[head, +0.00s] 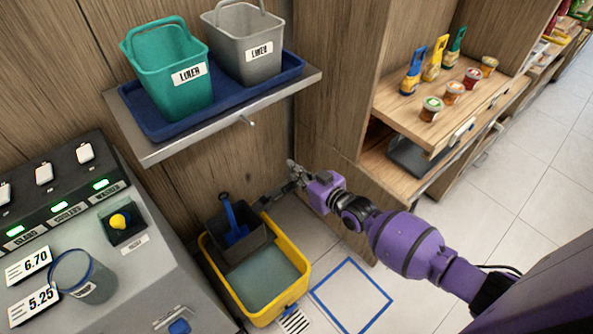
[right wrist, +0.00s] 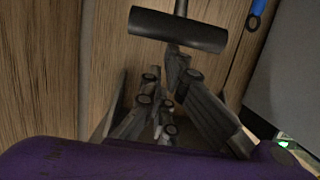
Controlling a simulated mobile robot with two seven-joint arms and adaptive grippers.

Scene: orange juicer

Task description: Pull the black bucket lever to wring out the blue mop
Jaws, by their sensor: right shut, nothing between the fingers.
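The yellow bucket (head: 293,304) stands on the floor with grey-blue water in it. A dark wringer (head: 233,252) sits at its back, and the blue mop (head: 231,216) stands in the wringer. The black lever (head: 272,198) reaches from the wringer toward my right gripper (head: 295,174). In the right wrist view, a black cylindrical grip (right wrist: 178,30) on a stem, apparently the lever's end, lies just beyond my right gripper's fingers. My right gripper is shut with nothing held. Whether it touches the lever cannot be told. My left gripper is out of view.
A shelf (head: 225,111) above holds a teal bin (head: 165,85) and a grey bin (head: 243,50). A grey machine (head: 150,270) stands left of the bucket, a wooden shelf unit (head: 420,182) to the right. A blue square outline (head: 351,296) marks clear floor.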

